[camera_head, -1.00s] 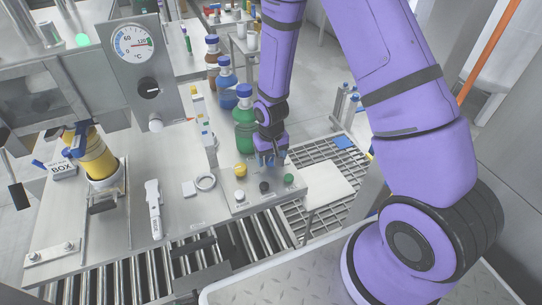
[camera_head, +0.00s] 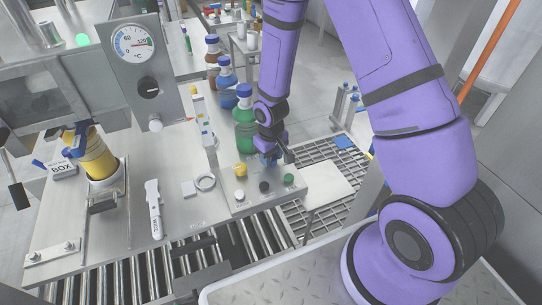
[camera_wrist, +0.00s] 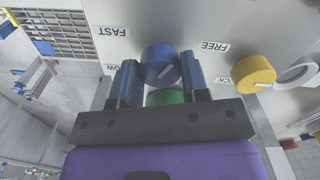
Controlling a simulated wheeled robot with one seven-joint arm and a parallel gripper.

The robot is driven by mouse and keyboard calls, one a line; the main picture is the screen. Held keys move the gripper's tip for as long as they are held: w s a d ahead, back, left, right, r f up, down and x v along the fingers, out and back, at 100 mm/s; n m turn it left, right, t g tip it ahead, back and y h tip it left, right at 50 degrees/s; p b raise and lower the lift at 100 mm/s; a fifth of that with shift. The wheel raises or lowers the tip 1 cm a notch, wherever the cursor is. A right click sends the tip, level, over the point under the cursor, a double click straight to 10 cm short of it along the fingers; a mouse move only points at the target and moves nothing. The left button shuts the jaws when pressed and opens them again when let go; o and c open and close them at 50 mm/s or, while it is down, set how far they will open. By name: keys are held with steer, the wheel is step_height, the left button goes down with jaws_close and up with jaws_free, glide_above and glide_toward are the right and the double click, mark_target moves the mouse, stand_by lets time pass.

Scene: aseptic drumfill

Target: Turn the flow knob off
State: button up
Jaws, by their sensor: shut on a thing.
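The blue knob (camera_wrist: 160,66) sits between the two blue fingers of my gripper (camera_wrist: 160,74) in the wrist view, and the gripper is shut on it. In the head view my gripper (camera_head: 271,160) is down at the back of the control panel (camera_head: 262,201) and hides the blue knob.
A yellow knob (camera_head: 240,170), a black button (camera_head: 264,187), a green button (camera_head: 288,179) and a white button (camera_head: 239,196) are close by on the panel. A green bottle (camera_head: 244,125) stands just behind left of my gripper. Rollers run along the front.

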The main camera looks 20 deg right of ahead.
steer(key=n, duration=0.5)
steer(key=shift+n, duration=0.4)
stand_by(0.3)
steer(key=o, duration=0.9)
steer(key=shift+r, duration=0.1)
step_height(320, 180, up, 11)
steer(key=shift+f, duration=0.15)
